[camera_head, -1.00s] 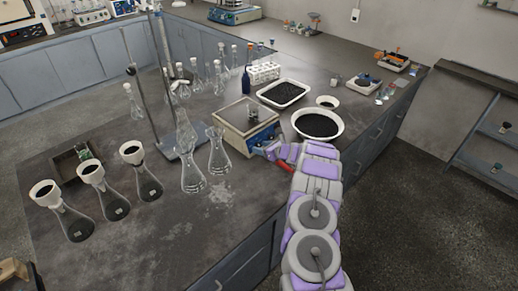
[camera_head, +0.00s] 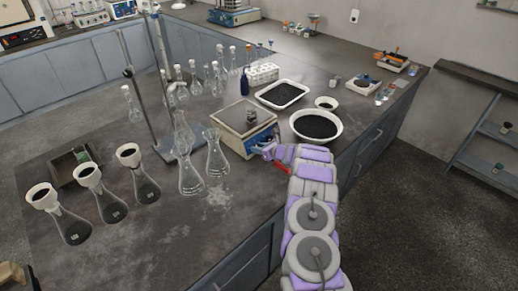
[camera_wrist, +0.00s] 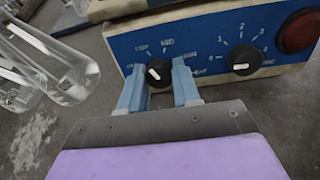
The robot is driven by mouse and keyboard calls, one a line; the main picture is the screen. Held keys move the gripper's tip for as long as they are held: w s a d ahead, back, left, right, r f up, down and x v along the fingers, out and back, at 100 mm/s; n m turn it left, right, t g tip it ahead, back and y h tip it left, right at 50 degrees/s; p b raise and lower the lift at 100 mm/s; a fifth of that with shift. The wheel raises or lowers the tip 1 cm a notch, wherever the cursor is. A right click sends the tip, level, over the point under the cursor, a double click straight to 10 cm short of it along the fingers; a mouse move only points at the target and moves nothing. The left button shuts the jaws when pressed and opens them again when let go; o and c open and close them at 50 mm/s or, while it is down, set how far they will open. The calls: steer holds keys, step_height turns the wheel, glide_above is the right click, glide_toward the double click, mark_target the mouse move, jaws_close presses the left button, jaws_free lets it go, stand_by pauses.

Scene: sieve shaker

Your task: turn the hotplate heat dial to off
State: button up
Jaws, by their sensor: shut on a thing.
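The hotplate (camera_head: 242,122) stands near the front edge of the bench, with a pale top and a blue front panel that shows large in the wrist view (camera_wrist: 213,45). The black heat dial (camera_wrist: 158,71) is at the panel's left, under LOW and MED markings; a white mark shows on it, pointing up-left. My gripper (camera_wrist: 159,88) has one blue finger on each side of this dial and is shut on it. In the head view my gripper (camera_head: 264,149) is at the panel, and the dial is hidden.
A second black dial (camera_wrist: 241,61) with numbers and a round red part (camera_wrist: 299,31) are to the right on the panel. Glass flasks (camera_head: 216,158) stand close left of the hotplate. A bowl of dark grains (camera_head: 316,126) stands to its right.

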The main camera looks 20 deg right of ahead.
steer(key=shift+d, duration=0.15)
steer(key=shift+c, duration=1.4)
steer(key=shift+f, duration=0.1)
steer(key=shift+n, duration=0.3)
steer(key=shift+b, duration=0.4)
steer(key=shift+f+n+b, duration=0.2)
steer(key=shift+n+b, duration=0.7)
steer(key=shift+n, duration=0.3)
steer(key=n+b, duration=0.3)
steer(key=n, duration=0.1)
steer(key=shift+s+r+n+b, duration=0.1)
steer(key=shift+n+b, duration=0.3)
steer(key=shift+n, duration=0.9)
steer(key=o, duration=1.1)
steer(key=shift+r, duration=0.1)
steer(key=shift+c, duration=0.2)
